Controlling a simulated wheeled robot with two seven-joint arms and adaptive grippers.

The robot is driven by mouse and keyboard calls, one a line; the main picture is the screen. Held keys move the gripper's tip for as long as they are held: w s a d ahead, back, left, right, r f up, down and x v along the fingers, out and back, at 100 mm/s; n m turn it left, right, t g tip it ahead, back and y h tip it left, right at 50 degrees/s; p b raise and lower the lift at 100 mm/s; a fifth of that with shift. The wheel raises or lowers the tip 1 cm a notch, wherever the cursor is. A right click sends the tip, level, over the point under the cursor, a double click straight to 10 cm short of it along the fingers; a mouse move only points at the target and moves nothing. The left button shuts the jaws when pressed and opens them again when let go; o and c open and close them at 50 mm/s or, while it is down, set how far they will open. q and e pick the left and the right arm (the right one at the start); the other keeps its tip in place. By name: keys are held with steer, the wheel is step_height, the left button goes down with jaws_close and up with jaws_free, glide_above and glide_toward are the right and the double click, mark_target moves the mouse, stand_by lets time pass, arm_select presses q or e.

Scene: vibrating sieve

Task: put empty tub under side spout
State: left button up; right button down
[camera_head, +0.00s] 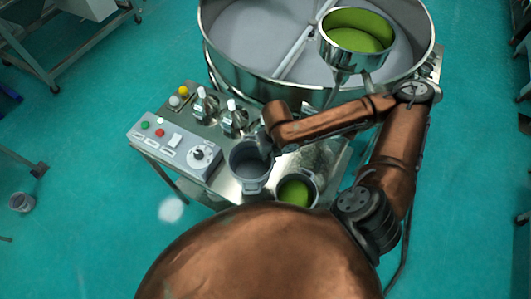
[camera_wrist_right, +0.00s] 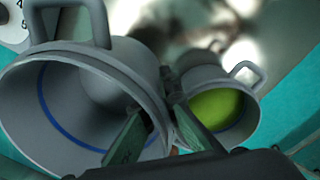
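The empty grey tub (camera_head: 238,171) is at the front of the metal table, beside a second tub (camera_head: 281,201) holding green material. In the right wrist view the empty tub (camera_wrist_right: 22,115), with a blue line inside, fills the left and the green-filled tub (camera_wrist_right: 217,106) is at right. My right gripper (camera_head: 264,148) is at the empty tub's rim; in the wrist view my right gripper (camera_wrist_right: 162,118) has one finger inside and one outside its wall, closed on it. Whether the tub touches the table is unclear. My left gripper is out of view. I cannot make out the side spout.
The large round sieve (camera_head: 262,85) stands behind the table, with a green-filled funnel (camera_head: 352,40) above it. A control box (camera_head: 178,142) with buttons and a knob is left of the tubs.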

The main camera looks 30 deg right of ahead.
steer(key=shift+s+a+r+p, duration=0.2)
steer(key=shift+s+r+p, duration=0.35)
steer(key=shift+p, duration=0.6)
steer(key=shift+s+a+p, duration=0.15)
steer(key=shift+s+p, duration=0.3)
steer(key=shift+p, duration=0.15)
steer(key=shift+f, duration=0.1)
